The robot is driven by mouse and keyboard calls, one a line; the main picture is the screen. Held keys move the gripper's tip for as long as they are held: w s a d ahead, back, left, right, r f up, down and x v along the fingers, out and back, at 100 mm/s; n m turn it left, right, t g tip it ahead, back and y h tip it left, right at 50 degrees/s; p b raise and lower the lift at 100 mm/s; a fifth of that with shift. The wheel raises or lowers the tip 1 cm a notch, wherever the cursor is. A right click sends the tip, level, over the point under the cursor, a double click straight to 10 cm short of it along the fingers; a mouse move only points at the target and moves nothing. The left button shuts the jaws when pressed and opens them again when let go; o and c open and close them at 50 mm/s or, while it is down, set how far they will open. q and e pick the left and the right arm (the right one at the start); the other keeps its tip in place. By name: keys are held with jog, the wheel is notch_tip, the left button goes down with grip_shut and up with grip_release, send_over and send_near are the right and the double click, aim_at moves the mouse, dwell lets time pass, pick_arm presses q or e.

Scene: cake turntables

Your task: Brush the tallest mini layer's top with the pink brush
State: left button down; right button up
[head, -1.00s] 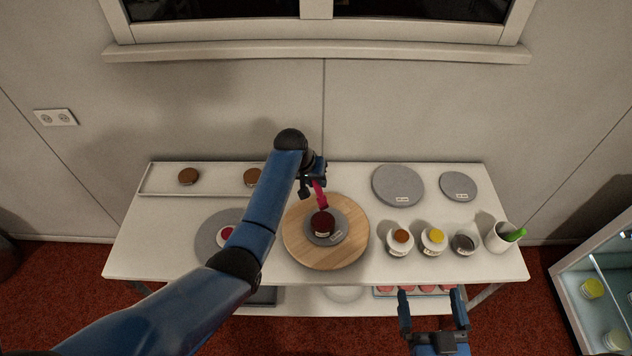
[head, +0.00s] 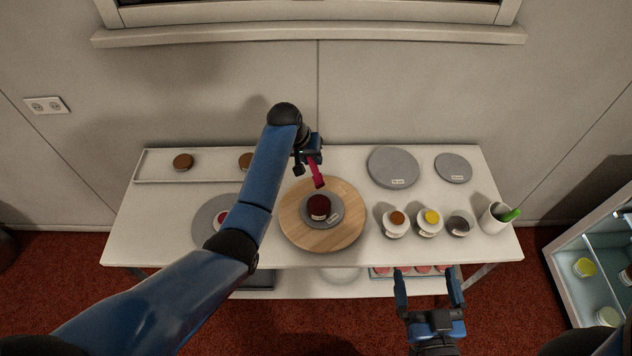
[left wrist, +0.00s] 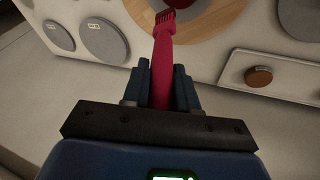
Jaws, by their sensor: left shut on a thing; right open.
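The pink brush (head: 316,173) is in my left gripper (head: 308,158), which is shut on its handle. It also shows in the left wrist view (left wrist: 163,65), bristles pointing away from the gripper. A dark red mini layer (head: 318,206) stands on a small grey labelled disc (head: 335,211) on the round wooden turntable (head: 297,228). The bristles appear just behind and above this layer, with a small gap. My right gripper (head: 428,284) is open and empty before the table's front edge.
A grey disc (head: 204,225) with a red-topped item, partly hidden by my left arm, is left of the turntable. Two grey discs (head: 393,167) (head: 453,168) lie at the back right. Several small jars (head: 396,226) and a white cup (head: 491,222) stand at the front right.

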aim_at(313, 177)
pick_arm(q)
jog(key=shift+f, duration=0.1)
jog(key=shift+s+d+f+m+t+y+b, duration=0.15)
jog(key=shift+s+f+y+b, duration=0.25)
jog(key=shift+f, duration=0.6)
jog(key=shift+s+f+m+t+y+b, duration=0.1)
jog(key=shift+s+f+t+y+b, duration=0.25)
jog(key=shift+f, duration=0.6)
jog(key=shift+s+d+f+m+y+b, duration=0.2)
jog(key=shift+f+y, duration=0.35)
jog(key=shift+f, duration=0.45)
jog(key=shift+a, duration=0.1)
jog(key=c, duration=1.5)
grip_release()
grip_shut()
jog(key=shift+f+b, duration=0.35)
jog(key=shift+f, duration=0.05)
